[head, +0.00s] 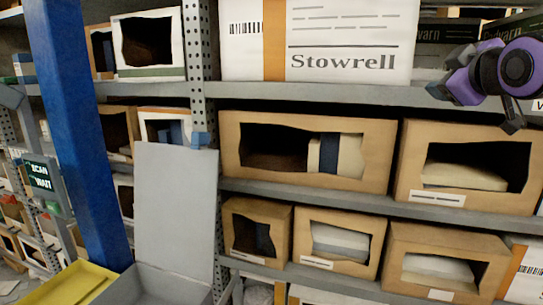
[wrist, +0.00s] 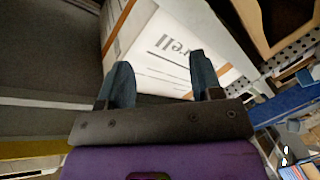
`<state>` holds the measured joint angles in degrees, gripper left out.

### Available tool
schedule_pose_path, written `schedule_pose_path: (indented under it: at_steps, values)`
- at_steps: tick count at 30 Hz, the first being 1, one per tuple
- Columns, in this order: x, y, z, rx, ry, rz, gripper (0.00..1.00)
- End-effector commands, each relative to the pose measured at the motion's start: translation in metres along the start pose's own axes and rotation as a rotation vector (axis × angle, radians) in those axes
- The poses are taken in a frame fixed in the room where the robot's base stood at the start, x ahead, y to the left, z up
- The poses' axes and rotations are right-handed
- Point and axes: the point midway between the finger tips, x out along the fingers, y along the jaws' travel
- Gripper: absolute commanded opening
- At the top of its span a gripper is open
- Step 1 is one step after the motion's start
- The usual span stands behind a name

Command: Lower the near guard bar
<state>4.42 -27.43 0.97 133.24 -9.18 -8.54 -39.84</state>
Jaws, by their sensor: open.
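No part that I can surely name as the near guard bar shows in either view. A thick blue bar or post (head: 75,130) stands slightly tilted at the left in the head view; I cannot tell whether it is the guard bar. A blue beam (wrist: 283,103) also crosses the right of the wrist view. My gripper (wrist: 160,72) is open and empty, with its two dark fingers apart. In the head view my purple and dark gripper (head: 482,108) is at the upper right, in front of the shelves and well away from the blue post.
A white Stowrell box (head: 345,45) stands on the upper shelf; it also shows beyond my fingers (wrist: 150,40). Open-fronted cardboard boxes (head: 245,125) fill the lower shelves. A grey open-lidded box (head: 175,200) and a yellow tray (head: 75,285) are at lower left, near a small screen (head: 42,180).

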Motion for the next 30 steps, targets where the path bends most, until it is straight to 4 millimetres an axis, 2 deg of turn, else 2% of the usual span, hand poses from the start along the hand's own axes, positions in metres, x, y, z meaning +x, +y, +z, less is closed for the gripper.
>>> schedule_pose_path:
  at_steps: [9,15,18,22,30]
  values:
    - [-0.085,-0.086,0.071,0.444,-0.438,-0.292,0.6]
    - [-0.146,-0.132,0.104,0.658,-0.721,-0.404,0.6]
    - [-0.167,-0.146,0.113,0.722,-0.82,-0.432,0.6]
    - [-0.182,-0.155,0.119,0.76,-0.89,-0.449,0.6]
    - [-0.184,-0.157,0.12,0.768,-0.904,-0.452,0.6]
